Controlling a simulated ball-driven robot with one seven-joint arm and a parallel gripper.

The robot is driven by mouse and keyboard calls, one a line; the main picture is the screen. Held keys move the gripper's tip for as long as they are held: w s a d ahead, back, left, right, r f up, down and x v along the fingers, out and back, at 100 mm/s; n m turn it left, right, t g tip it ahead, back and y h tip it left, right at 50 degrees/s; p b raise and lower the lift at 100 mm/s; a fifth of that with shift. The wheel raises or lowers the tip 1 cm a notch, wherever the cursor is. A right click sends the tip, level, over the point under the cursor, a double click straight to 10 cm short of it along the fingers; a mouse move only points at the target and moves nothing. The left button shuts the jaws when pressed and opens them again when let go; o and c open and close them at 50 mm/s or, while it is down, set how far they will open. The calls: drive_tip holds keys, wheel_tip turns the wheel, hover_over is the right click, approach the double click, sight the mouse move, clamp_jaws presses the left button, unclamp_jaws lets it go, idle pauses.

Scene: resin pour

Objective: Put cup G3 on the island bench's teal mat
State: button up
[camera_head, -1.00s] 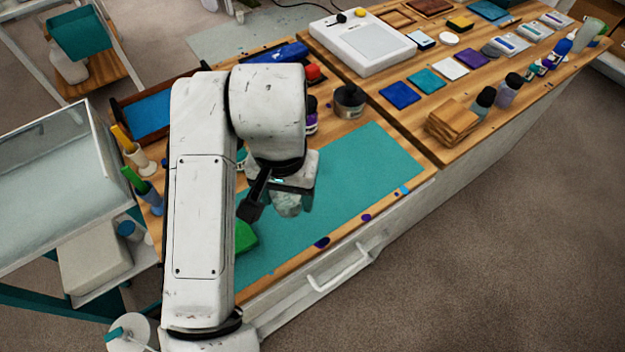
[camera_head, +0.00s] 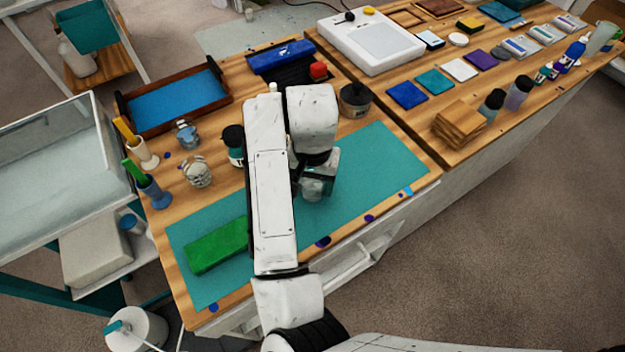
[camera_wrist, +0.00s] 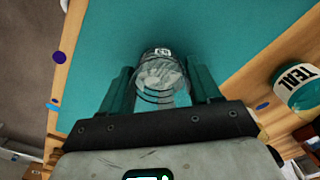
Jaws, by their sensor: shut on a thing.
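The cup (camera_wrist: 160,72) is a clear ribbed cup with a small dark-on-white label in the wrist view; the label is too small to read surely as G3. My gripper (camera_wrist: 160,90) is shut on it, one finger at each side. In the head view the cup (camera_head: 312,189) shows below my gripper (camera_head: 318,178), over the right half of the teal mat (camera_head: 375,160). The mat (camera_wrist: 225,30) fills the background behind the cup in the wrist view. I cannot tell whether the cup's base touches the mat. My arm hides part of the mat's middle.
A green block (camera_head: 216,246) lies on the mat's left part. A bottle labelled TEAL (camera_wrist: 298,88) and a dark-lidded grey pot (camera_head: 355,100) stand near the mat's back edge. The mat's right end is clear.

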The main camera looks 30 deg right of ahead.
drive_tip(key=shift+f, duration=0.2)
drive_tip(key=o, duration=1)
wheel_tip(320, 180, up, 12)
drive_tip(key=shift+r+p, duration=0.25)
drive_tip(key=shift+p, duration=0.75)
